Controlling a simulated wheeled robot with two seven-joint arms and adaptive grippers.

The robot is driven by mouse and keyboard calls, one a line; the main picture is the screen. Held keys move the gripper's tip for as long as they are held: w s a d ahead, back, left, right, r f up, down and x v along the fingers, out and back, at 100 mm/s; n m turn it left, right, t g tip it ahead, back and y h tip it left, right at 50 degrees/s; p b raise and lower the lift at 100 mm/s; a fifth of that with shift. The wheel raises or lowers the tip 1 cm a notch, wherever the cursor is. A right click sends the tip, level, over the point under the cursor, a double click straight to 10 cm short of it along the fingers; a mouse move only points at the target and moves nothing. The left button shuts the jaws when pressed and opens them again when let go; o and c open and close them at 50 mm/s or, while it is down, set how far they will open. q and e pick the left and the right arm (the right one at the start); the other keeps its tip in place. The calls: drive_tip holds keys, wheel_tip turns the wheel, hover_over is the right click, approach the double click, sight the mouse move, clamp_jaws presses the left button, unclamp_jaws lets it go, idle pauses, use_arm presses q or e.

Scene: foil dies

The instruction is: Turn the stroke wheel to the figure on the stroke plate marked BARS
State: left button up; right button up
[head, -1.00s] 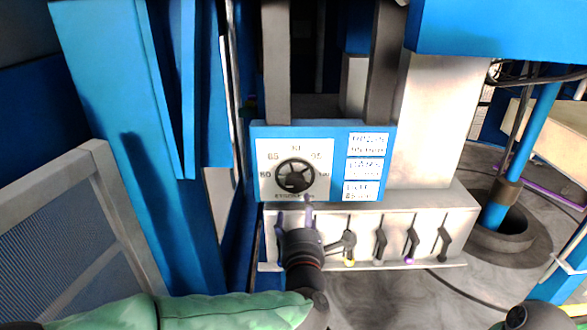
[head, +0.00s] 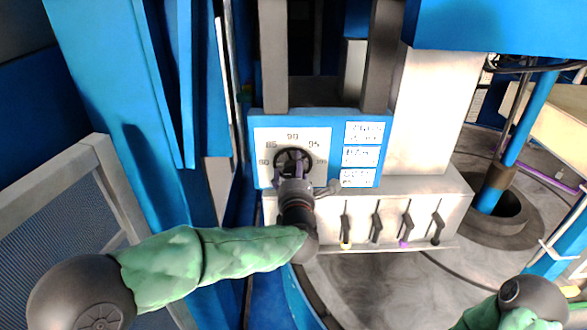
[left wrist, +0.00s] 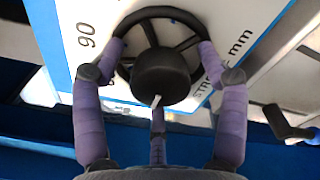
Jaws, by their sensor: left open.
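The black stroke wheel (head: 291,157) sits on a white dial face (head: 265,142) with figures around it; 80, 85, 90 and 95 can be read in the head view. In the left wrist view the wheel (left wrist: 163,60) has a dark hub with a small white pointer near its lower edge. My left gripper (head: 292,173) is at the wheel, partly covering its lower half. Its purple fingers (left wrist: 160,70) are open and spread around the rim; whether they touch it I cannot tell. My right gripper is not clearly seen; only part of that arm shows at lower right.
Three white label plates (head: 361,156) with small text are right of the dial on the blue panel (head: 320,118). Below is a grey box (head: 392,205) with several levers, close under my left gripper. A blue post (head: 505,160) stands at the right.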

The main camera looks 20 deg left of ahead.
use_arm(q)
drive_tip(key=shift+w, duration=0.1)
drive_tip(key=c, duration=1.2)
drive_tip(key=shift+o, duration=0.2)
